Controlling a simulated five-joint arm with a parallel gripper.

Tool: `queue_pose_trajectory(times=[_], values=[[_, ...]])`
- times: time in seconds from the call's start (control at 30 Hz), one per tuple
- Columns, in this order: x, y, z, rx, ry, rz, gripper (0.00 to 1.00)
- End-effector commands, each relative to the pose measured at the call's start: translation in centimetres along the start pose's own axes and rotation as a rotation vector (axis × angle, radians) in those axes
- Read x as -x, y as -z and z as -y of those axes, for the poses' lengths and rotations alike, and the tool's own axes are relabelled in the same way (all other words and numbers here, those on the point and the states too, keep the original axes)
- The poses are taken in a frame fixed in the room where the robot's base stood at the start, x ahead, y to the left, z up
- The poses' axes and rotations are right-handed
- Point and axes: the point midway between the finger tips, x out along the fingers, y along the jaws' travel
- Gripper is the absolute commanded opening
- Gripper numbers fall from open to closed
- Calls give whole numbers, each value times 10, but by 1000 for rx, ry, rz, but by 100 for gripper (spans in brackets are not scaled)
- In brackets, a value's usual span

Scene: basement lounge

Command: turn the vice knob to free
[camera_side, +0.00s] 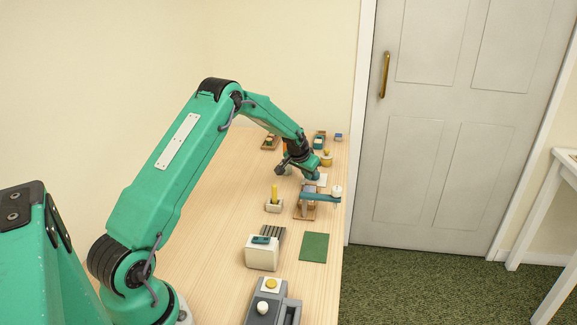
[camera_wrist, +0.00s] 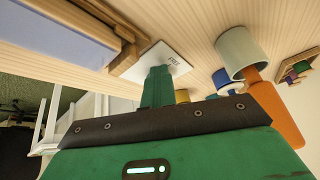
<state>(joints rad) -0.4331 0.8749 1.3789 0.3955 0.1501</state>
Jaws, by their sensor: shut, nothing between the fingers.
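My gripper (camera_side: 313,176) is low over the far half of the wooden table, close to a white card (camera_side: 322,180). In the wrist view its teal fingers (camera_wrist: 157,87) are together with nothing between them, their tips overlapping the edge of the white card (camera_wrist: 165,62). Just nearer in the side view is a wooden-framed piece (camera_side: 302,212) with a teal bar (camera_side: 320,197) across it and a pale round knob (camera_side: 337,190) at the bar's right end. I cannot tell for sure which is the vice knob.
A yellow stick in a pale holder (camera_side: 273,205), a cream box (camera_side: 261,254) and a green mat (camera_side: 314,247) lie nearer. An orange-handled pale cylinder (camera_wrist: 240,52) stands beside my gripper in the wrist view. Several small items stand at the far end. The table's left side is clear.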

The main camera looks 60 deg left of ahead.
Motion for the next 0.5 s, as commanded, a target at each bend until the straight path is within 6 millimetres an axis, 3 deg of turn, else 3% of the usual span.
queue_pose_trajectory(times=[0.5], values=[[3,-2,-4,-1,-2,-6,0]])
